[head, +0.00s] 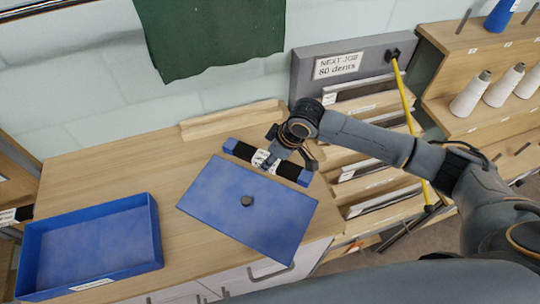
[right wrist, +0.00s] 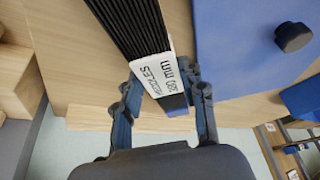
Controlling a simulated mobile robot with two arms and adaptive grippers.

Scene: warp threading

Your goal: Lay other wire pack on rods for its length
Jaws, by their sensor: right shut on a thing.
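The wire pack (head: 240,150) is a dark bar with blue ends and a white label, near the back of the wooden table in the head view. My right gripper (head: 270,160) is shut on its middle. I cannot tell whether the pack touches the table. Another dark piece with a white label (head: 8,216) is at the far left edge. My left gripper is not in view.
A blue lid (head: 225,190) with a dark knob lies in front of the pack. An open, empty blue tray (head: 100,240) stands at left. A grey rack (head: 305,75) marked "NEXT JOB 80 dents" and wooden shelves (head: 440,45) with short dark rods (head: 463,21) and cones are at right.

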